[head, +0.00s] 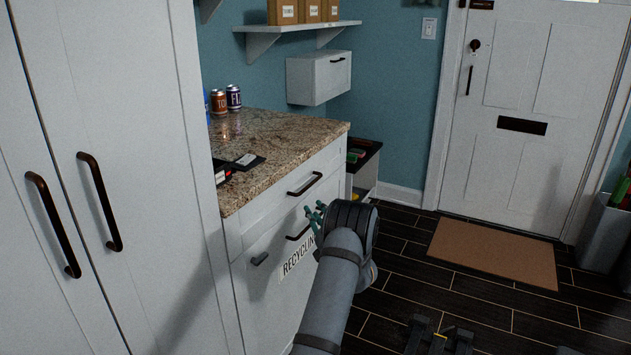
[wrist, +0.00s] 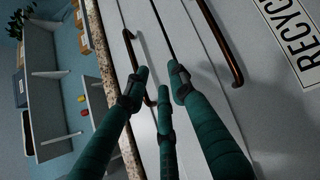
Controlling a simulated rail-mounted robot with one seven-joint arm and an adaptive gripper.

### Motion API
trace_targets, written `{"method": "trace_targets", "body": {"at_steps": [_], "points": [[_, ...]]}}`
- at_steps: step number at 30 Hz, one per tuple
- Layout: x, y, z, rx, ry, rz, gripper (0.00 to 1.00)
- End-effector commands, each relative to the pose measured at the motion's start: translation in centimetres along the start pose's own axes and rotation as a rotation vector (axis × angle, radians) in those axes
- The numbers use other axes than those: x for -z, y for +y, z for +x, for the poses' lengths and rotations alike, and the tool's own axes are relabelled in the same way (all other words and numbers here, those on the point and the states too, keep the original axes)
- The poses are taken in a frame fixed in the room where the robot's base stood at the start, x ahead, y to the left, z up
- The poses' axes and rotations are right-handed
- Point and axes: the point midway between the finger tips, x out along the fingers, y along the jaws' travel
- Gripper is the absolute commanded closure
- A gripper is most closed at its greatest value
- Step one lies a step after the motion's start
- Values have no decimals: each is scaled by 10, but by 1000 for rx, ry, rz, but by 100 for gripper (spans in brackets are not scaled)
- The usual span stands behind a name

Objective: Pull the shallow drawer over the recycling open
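The shallow drawer (head: 290,193) is a white front under the granite counter and appears shut. Its dark bar handle (head: 304,184) shows in the head view, and also in the wrist view (wrist: 129,48), partly behind a finger. Below it is the recycling front (head: 270,262) with a RECYCLING label (head: 298,255) and its own dark handle (wrist: 222,45). My gripper (head: 315,215) has green fingers, spread apart and empty, in front of the cabinet below the drawer handle. In the wrist view my gripper (wrist: 158,73) has its fingertips between the two handles, nearer the drawer handle. Contact cannot be told.
The granite counter (head: 290,140) holds cans (head: 226,98) and a dark flat item (head: 246,162). Tall white cabinet doors (head: 110,100) stand at left. A low open-topped unit (head: 365,165) stands beyond the counter. Dark floor with a brown mat (head: 490,250) is open at right.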

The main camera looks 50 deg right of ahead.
Motion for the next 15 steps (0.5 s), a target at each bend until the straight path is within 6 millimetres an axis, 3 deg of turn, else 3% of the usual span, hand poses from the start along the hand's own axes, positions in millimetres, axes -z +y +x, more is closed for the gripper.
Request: {"method": "trace_targets", "body": {"at_steps": [2, 6, 11, 15], "points": [[-22, 17, -2, -72, -77, 206, 76], [-28, 28, -3, -121, -84, 384, 76], [-28, 29, 7, -122, -77, 422, 76], [-29, 32, 30, -123, -75, 420, 76]]}}
